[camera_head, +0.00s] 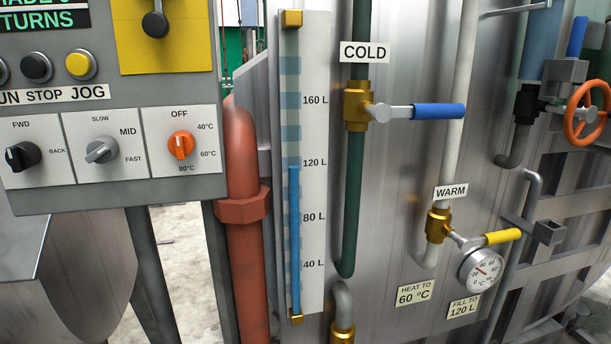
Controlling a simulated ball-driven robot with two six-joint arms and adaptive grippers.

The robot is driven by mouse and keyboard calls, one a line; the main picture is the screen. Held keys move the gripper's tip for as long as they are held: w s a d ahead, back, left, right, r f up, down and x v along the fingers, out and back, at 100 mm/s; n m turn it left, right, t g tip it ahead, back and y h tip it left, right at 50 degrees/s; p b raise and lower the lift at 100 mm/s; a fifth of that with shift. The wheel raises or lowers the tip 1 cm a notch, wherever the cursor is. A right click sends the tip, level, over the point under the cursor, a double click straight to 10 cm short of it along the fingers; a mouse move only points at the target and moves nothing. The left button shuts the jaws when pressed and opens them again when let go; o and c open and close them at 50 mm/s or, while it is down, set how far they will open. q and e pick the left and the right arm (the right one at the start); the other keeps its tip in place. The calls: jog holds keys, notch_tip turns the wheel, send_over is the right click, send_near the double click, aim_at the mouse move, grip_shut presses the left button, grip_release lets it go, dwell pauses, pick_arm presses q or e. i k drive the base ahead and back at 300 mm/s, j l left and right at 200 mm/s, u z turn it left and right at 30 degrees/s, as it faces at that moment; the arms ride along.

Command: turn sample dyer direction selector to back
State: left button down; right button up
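The direction selector is a black knob (22,156) on the grey control panel (110,195) at the left of the head view. It sits on a white plate with FWD printed above it and BACK to its right. A small white mark shows on the left side of the knob, away from the BACK label. Nothing covers the knob. Neither of my grippers is in view.
Beside the selector are a grey speed knob (101,150) and an orange temperature knob (181,145). Above are black (37,67) and yellow (80,65) buttons. A thick red pipe (243,230), level gauge (302,200) and blue-handled valve (438,111) stand right.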

aim_at(23, 155)
jog(key=u, duration=1.25)
